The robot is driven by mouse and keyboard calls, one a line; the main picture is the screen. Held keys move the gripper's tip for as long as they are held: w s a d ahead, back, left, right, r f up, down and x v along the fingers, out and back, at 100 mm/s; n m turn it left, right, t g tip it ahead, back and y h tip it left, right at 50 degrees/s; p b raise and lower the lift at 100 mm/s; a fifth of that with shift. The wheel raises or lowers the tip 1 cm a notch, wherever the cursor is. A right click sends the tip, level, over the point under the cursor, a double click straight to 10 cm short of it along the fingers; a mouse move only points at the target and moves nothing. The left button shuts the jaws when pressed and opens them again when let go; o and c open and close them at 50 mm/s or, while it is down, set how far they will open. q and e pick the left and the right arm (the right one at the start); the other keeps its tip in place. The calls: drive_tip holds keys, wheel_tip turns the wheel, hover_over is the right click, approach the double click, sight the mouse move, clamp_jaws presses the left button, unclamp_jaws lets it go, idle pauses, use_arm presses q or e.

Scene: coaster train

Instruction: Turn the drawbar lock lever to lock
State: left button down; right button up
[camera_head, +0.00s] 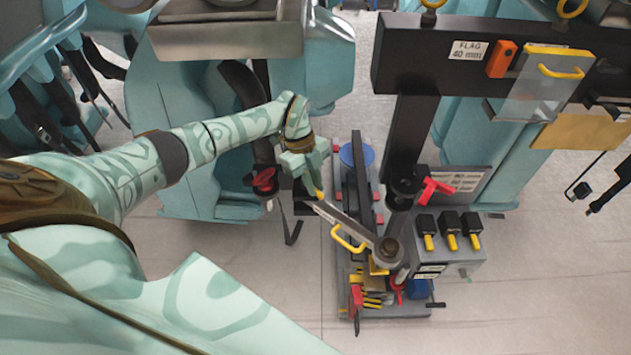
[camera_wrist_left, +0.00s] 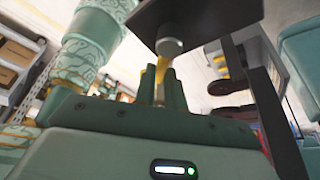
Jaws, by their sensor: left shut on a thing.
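My left gripper (camera_head: 316,184) is shut on a slim yellow grip (camera_wrist_left: 160,72) at the left end of a grey drawbar (camera_head: 343,222). The grip seems to be the lock lever, but its markings are too small to read. In the left wrist view the fingers of my left gripper (camera_wrist_left: 160,92) stand either side of the yellow grip, below a round grey knob (camera_wrist_left: 169,47) and a dark plate (camera_wrist_left: 200,16). The fingers hide most of the grip. The drawbar runs down right to a round post and carries a yellow handle (camera_head: 347,239). My right gripper is not in view.
A grey box with several yellow-tipped switches (camera_head: 452,240) stands further right. A red knob (camera_head: 264,180) is close left of my gripper. The pale floor (camera_head: 540,270) is open at the right.

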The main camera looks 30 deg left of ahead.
use_arm(q)
drive_tip(key=m, duration=0.1)
drive_tip(key=m+g, duration=0.1)
drive_tip(key=m, duration=0.1)
drive_tip(key=s+m+b, duration=0.1)
drive_tip(key=shift+a+r+g+y, duration=0.1)
drive_tip(key=shift+a+g+y, duration=0.2)
drive_tip(key=shift+a+y, duration=0.1)
drive_tip(key=shift+s+a+m+g+y, duration=0.15)
drive_tip(key=shift+m+g+y, duration=0.1)
drive_tip(key=shift+m, duration=0.75)
drive_tip(key=shift+s+a+m+g+y, duration=0.15)
drive_tip(key=shift+m+y, duration=0.1)
drive_tip(key=shift+m, duration=0.75)
drive_tip(key=c, duration=1.5)
unclamp_jaws()
drive_tip(key=shift+s, duration=0.1)
drive_tip(key=shift+o, duration=0.2)
